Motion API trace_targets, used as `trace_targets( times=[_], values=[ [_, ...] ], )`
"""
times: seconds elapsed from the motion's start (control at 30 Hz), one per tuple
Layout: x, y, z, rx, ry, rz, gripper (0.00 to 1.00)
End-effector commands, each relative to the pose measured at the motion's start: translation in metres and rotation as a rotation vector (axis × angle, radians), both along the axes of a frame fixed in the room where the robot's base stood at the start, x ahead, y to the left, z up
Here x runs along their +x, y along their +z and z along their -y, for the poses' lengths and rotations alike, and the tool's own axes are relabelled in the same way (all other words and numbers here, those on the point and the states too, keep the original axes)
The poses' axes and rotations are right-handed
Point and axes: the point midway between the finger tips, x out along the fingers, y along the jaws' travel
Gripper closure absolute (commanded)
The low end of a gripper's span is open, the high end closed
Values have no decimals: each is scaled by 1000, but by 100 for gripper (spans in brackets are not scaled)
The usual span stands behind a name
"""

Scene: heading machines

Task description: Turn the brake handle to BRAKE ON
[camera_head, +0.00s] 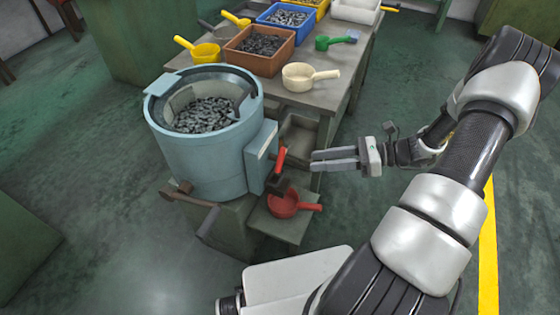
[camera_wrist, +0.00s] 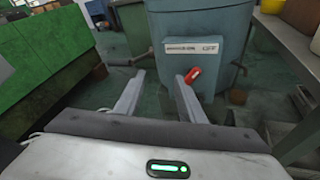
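The red brake handle (camera_head: 280,159) projects from the side box of a blue-grey drum machine (camera_head: 205,155). In the wrist view the handle (camera_wrist: 193,75) shows just right of the right fingertip, not between the fingers; whether they touch is unclear. Above it is a white label (camera_wrist: 191,47) with lettering too small to read reliably. My gripper (camera_head: 313,160) is open and empty, to the right of the handle in the head view, with a gap between them. In the wrist view my gripper (camera_wrist: 159,75) has its fingers spread toward the drum.
A red scoop (camera_head: 283,205) sits on a low ledge below the handle. A workbench (camera_head: 335,92) behind holds coloured bins and scoops, including a cream scoop (camera_head: 298,76) near its front corner. Open green floor (camera_head: 370,220) lies beneath my gripper.

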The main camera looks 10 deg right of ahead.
Motion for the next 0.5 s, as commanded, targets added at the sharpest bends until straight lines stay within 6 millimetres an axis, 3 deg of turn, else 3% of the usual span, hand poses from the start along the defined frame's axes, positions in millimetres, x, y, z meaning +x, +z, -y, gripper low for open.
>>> trace_targets(
  times=[0.03,0.2,0.37,0.5],
  values=[
    [-1,-32,10,88,-86,-42,64],
    [-2,-80,33,291,-280,-127,64],
    [-2,-96,40,366,-349,-153,64],
    [5,-96,31,373,-352,-157,64]
  ],
)
